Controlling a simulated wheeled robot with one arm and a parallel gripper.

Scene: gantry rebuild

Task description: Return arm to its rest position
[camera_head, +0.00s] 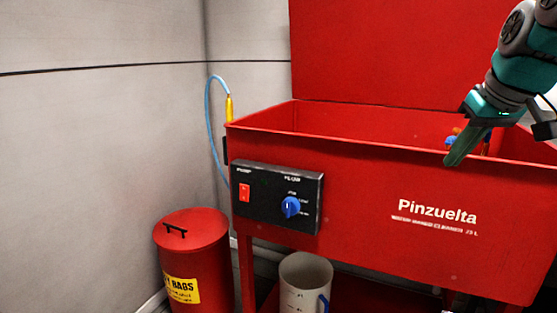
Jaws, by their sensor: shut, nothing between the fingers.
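My gripper (458,150) is at the upper right, at the end of my teal and grey arm. Its green fingers are shut and point down and to the left. They overlap the front rim of the red parts washer (370,190) in the picture; I cannot tell whether they touch it. No object shows in the fingers. The washer's basin is open, with its red lid (385,50) raised behind it. Something blue and orange (452,141) shows partly behind the gripper at the basin.
A black control panel (262,195) with a red switch and a blue knob (290,207) is on the washer's front. A red bin (192,245) stands at left. A pale jug (304,280) stands below the washer. A blue hose (210,120) with a yellow nozzle (229,108) hangs at the left edge.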

